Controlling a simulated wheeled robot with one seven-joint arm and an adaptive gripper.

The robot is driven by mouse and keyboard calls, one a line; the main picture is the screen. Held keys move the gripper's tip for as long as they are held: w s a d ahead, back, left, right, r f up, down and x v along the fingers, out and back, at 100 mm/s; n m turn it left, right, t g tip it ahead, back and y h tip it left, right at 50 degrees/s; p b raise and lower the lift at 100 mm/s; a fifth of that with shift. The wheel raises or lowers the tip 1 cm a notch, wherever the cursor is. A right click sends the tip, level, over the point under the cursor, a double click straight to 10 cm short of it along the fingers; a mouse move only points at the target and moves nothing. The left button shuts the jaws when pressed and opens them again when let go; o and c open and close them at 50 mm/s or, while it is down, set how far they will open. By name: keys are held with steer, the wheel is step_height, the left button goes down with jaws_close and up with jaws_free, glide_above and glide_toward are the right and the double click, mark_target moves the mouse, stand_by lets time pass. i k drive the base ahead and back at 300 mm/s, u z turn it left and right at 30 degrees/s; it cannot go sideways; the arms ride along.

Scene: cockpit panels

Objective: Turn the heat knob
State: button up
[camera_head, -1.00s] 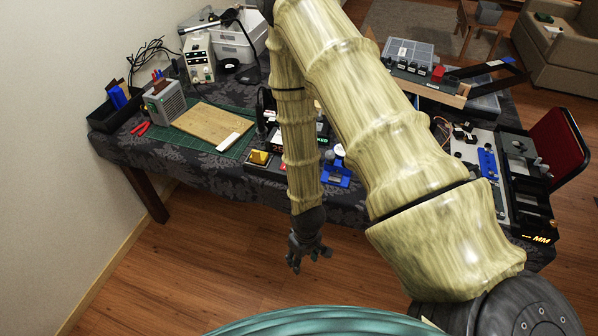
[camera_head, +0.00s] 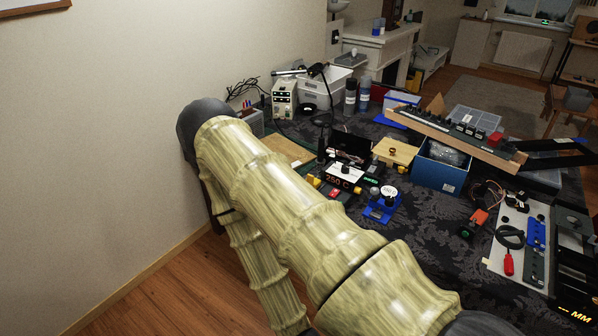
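A small dark unit with a lit "250 C" marking (camera_head: 338,181) stands on the dark patterned table, just right of my arm. Its red and green lit parts show on or close to it. I cannot pick out a heat knob at this size. A grey-white power box with dials (camera_head: 284,99) stands farther back, near the wall. My arm crosses the left and lower middle of the picture. My gripper is not in view; the arm's far end runs out of the bottom edge.
A blue stand (camera_head: 383,206) with a round white-topped part is right of the lit unit. A blue box (camera_head: 440,168) and a long wooden-edged panel (camera_head: 455,133) lie behind it. A tool board (camera_head: 520,240) is at right. The table's front middle is bare.

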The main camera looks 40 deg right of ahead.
mark_target(345, 169)
steer(key=u, duration=0.2)
steer(key=i, duration=1.2)
steer(key=z, duration=0.85)
